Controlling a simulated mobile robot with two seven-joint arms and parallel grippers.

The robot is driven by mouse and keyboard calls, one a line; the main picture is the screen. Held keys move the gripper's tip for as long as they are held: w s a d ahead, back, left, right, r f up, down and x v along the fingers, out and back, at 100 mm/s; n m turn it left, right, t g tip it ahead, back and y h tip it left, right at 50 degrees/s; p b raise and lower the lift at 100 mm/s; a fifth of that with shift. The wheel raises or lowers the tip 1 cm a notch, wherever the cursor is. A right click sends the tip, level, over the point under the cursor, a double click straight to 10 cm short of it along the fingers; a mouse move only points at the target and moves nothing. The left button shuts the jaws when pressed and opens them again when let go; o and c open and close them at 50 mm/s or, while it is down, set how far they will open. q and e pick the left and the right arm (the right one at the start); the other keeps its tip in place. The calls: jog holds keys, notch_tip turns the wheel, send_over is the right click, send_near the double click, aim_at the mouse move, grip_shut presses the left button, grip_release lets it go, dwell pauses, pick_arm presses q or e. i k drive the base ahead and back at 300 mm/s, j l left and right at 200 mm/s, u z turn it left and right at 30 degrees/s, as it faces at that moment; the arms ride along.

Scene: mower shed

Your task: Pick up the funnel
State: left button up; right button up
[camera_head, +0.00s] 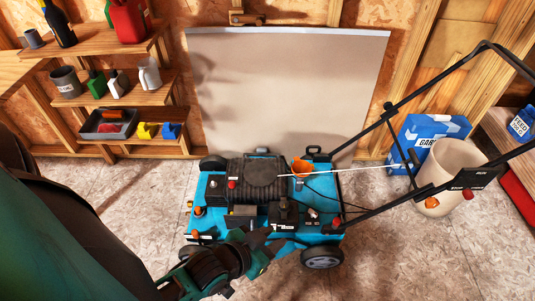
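An orange, cone-like piece that looks like the funnel (301,166) stands at the back of the blue mower (325,205), right of the black engine cover. It is small in this view, and its lower end is hidden. My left gripper (268,246) is low at the mower's front edge, in front of the engine and well short of the orange piece. Its fingers are dark against the mower, so I cannot tell whether they are open or touching it. My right gripper is not in view.
The mower's black handle (375,120) rises to the right. A beige bucket (450,165) and blue box (425,135) stand behind it. Wooden shelves (120,97) with bottles, cans and a grey tray (105,130) are at left. A pale board (290,90) leans on the wall.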

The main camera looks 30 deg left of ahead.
aim_at(299, 166)
jog(key=i+u, duration=0.1)
jog(key=u, duration=0.35)
jog(key=i+l+u, duration=0.1)
jog(key=u, duration=0.35)
jog(key=l+u, duration=0.2)
jog(key=u, duration=0.25)
jog(key=i+l+u, duration=0.15)
jog(key=u, duration=0.2)
jog(key=i+l+u, duration=0.15)
jog(key=u, duration=0.25)
jog(key=l+u, duration=0.35)
jog(key=i+j, duration=0.05)
